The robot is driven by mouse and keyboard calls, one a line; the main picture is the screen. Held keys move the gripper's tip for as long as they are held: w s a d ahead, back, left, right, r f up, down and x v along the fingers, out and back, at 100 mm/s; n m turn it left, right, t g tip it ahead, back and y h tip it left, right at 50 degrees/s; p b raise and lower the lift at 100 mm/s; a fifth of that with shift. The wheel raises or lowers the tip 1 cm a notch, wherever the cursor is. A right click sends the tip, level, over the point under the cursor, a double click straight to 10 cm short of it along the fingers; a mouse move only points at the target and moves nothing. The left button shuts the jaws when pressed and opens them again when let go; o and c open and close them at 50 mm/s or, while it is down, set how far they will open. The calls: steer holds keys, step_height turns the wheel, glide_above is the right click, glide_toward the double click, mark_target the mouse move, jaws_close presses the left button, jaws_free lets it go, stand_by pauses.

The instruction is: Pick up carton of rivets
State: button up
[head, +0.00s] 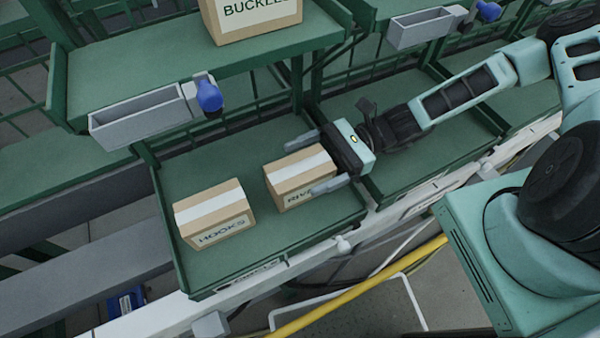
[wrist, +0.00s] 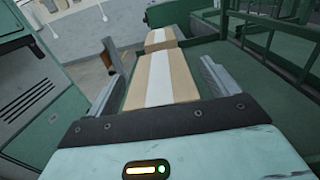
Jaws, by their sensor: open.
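The carton of rivets (head: 298,180) is a small brown box with white tape and a partly hidden "RIV..." label. It stands on a green shelf tray (head: 270,241) in the head view. My gripper (head: 322,162) is open, with one finger on each side of the carton. In the wrist view the carton (wrist: 161,80) lies between the two spread fingers (wrist: 160,85). I cannot tell whether either finger touches it. The near finger covers part of the label in the head view.
A carton marked HOOKS (head: 214,214) stands left of the rivets on the same tray, with a gap between. A BUCKLES carton (head: 250,18) is on the shelf above. A grey bin (head: 145,117) with a blue knob (head: 209,96) hangs from the upper shelf's edge.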

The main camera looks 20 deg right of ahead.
steer(key=shift+c, duration=0.4)
steer(key=c, duration=1.5)
steer(key=shift+r, duration=0.1)
jaws_close()
